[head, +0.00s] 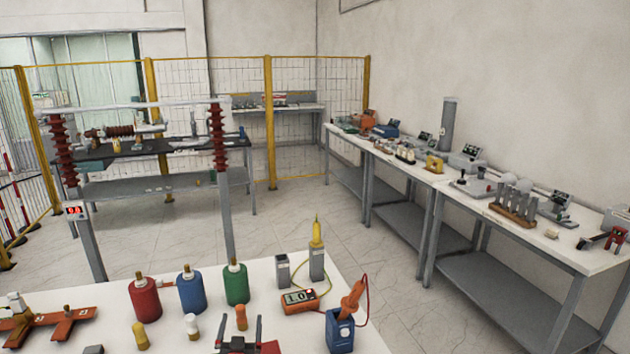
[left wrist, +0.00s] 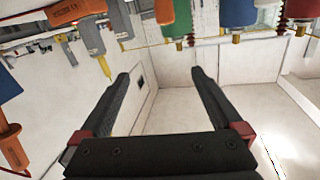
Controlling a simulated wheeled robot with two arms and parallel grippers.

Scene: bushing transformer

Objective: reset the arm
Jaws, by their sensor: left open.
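My left gripper (head: 239,325) is at the bottom middle of the head view, low over the near white table (head: 285,330). In the left wrist view its two dark fingers (left wrist: 160,74) are spread apart with nothing between them. Most of the left arm is hidden below the head view's bottom edge. My right gripper and arm are not in view.
Red (head: 145,298), blue (head: 192,290) and green (head: 236,284) cylinders stand behind my gripper. An orange multimeter (head: 300,300) and a blue holder with an orange tool (head: 341,332) are to its right. A long workbench (head: 480,205) stands along the right wall.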

